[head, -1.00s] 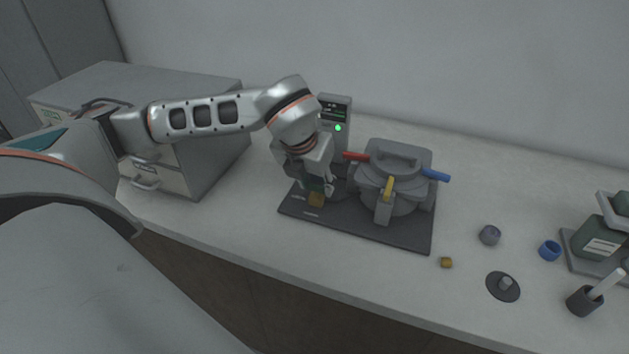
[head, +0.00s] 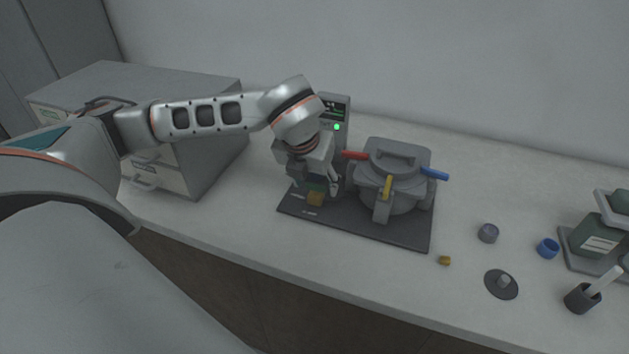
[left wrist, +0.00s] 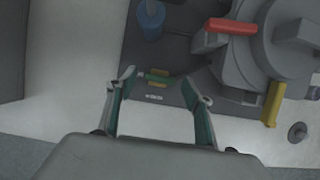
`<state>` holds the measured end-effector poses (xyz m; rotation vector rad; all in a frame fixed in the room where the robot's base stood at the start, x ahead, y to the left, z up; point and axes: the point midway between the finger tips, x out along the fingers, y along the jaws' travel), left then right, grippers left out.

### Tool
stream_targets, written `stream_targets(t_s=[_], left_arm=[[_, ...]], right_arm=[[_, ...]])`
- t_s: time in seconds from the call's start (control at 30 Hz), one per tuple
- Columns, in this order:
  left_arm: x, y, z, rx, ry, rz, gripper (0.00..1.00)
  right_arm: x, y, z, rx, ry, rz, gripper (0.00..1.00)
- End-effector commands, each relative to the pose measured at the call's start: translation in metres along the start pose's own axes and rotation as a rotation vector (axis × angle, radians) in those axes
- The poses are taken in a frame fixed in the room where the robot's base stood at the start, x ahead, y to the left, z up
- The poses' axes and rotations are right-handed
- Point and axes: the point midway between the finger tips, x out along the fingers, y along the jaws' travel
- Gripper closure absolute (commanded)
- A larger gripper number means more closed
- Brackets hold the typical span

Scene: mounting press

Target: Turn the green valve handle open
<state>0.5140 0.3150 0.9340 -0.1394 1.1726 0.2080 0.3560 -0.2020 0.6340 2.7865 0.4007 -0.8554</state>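My right gripper is not in view.
The grey press pot (head: 395,185) with red (head: 355,155), blue (head: 434,174) and yellow (head: 388,187) levers stands right of the gripper. A control post (head: 334,112) with a green light is behind. A drawer cabinet (head: 200,100) is left. Small loose parts lie right.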

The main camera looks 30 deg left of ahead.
Motion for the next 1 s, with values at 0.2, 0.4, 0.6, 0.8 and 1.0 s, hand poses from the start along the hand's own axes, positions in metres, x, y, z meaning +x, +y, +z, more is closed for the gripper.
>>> stream_targets(t_s=[0.2, 0.4, 0.6, 0.8, 1.0], left_arm=[[-0.005, 0.000, 0.001, 0.000, -0.001, 0.000, 0.49], [-0.036, 0.000, 0.002, 0.001, -0.006, -0.002, 0.49], [-0.078, 0.000, 0.002, 0.001, -0.007, -0.001, 0.49], [-0.108, 0.000, 0.001, 0.000, -0.003, -0.001, 0.49], [-0.120, 0.000, 0.000, 0.001, 0.000, 0.000, 0.49]], right_arm=[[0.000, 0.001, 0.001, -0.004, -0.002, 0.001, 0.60], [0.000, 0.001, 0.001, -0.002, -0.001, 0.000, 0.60], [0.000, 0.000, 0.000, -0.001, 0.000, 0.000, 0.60], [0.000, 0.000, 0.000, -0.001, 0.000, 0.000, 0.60], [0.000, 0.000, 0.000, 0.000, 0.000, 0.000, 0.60]])
